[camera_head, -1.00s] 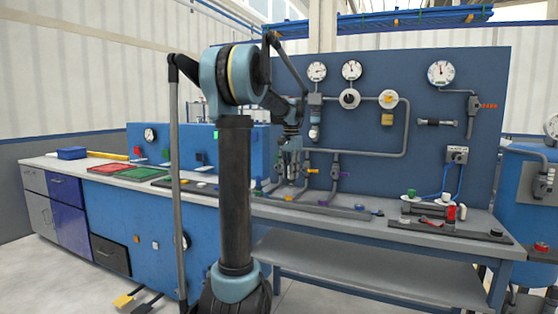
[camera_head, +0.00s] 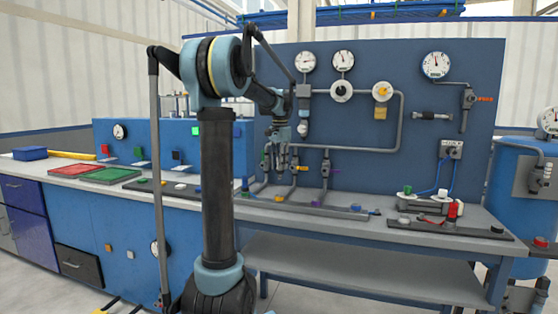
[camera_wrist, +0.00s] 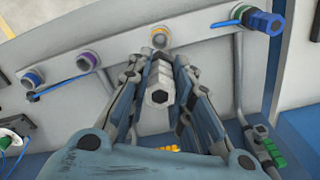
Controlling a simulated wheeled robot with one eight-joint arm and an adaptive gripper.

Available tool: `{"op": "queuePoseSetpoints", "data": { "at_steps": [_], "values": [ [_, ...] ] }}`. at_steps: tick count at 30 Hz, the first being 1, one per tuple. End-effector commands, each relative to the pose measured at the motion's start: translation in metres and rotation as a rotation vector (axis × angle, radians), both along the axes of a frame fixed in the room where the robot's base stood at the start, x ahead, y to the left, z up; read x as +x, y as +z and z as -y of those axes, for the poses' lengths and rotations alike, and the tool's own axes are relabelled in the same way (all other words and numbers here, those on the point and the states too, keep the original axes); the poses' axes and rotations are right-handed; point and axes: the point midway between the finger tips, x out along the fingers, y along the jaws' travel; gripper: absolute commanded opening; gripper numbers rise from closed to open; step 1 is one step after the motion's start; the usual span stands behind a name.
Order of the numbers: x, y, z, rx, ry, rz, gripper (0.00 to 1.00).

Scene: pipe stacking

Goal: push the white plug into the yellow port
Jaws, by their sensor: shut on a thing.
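My gripper (camera_wrist: 158,95) is shut on the white plug (camera_wrist: 158,84), a pale plug with a hexagonal end and a dark hole. In the wrist view the plug lies between the two fingers. The yellow port (camera_wrist: 160,38) is a yellow ring on the grey manifold (camera_wrist: 125,48), just beyond the plug's far end and nearly in line with it. I cannot tell whether plug and port touch. In the head view my gripper (camera_head: 275,155) hangs over the left part of the bench manifold, close to the yellow port (camera_head: 279,199); the plug is too small to make out there.
A purple port (camera_wrist: 85,62) and a blue port (camera_wrist: 33,78) stand left of the yellow port in the wrist view. A blue fitting (camera_wrist: 264,22) sits by the green port at right. Upright pipes (camera_head: 325,172) and the blue gauge panel (camera_head: 430,150) stand behind.

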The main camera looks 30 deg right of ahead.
Motion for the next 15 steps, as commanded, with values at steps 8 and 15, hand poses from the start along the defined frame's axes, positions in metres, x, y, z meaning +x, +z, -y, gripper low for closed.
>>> {"op": "queuePoseSetpoints", "data": {
  "at_steps": [8,15],
  "values": [
    [0.002,-0.032,-0.003,0.0,0.004,0.0,0.0],
    [0.002,-0.053,-0.003,0.0,0.005,0.0,0.0]
  ]
}}
